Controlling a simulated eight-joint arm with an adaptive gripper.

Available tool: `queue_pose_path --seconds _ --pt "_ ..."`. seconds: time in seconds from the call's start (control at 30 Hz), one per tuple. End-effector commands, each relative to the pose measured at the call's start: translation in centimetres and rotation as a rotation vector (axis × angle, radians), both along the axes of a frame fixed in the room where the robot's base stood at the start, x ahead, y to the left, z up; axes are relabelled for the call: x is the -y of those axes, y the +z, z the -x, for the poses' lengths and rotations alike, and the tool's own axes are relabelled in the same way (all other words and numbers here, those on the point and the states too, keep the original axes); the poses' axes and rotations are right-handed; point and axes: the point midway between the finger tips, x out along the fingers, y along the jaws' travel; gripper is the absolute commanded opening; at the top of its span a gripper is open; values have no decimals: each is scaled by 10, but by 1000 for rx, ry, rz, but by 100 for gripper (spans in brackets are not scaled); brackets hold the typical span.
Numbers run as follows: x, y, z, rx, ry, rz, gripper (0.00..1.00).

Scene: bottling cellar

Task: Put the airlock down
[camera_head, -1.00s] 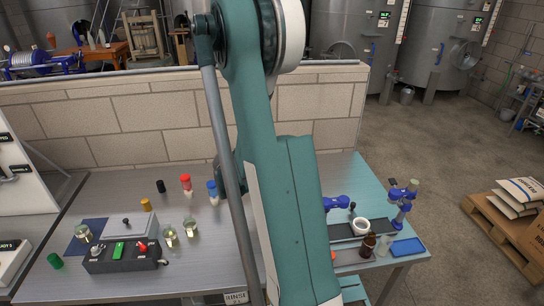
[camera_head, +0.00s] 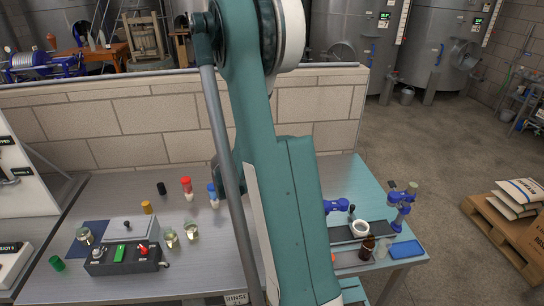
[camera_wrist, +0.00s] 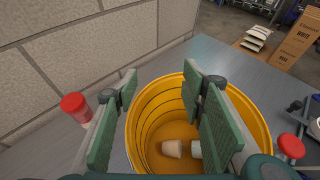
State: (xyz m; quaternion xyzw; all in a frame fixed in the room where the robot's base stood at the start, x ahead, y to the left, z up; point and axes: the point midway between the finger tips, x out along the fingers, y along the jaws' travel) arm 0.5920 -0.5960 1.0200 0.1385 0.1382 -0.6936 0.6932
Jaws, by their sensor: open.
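My gripper (camera_wrist: 165,85) is open in the wrist view, its two green-padded fingers wide apart over a yellow bucket (camera_wrist: 262,128). Nothing is held between the fingers. A tan stopper-like piece (camera_wrist: 173,149) and a pale piece beside it (camera_wrist: 196,149) lie at the bottom of the bucket. They may be parts of the airlock, but I cannot tell for sure. In the head view my arm hides the gripper and the bucket.
A red-capped item (camera_wrist: 75,104) stands left of the bucket, and another red cap (camera_wrist: 291,146) is close at its right. The head view shows a black control box (camera_head: 124,260), jars and a blue tray (camera_head: 406,250) on the bench, with a block wall behind.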

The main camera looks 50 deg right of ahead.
Motion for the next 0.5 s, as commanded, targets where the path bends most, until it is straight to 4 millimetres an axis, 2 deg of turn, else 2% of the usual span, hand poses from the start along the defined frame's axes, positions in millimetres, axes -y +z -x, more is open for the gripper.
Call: queue_pose_path --seconds 0.5 --pt "-75 30 0 -1 3 -1 41"
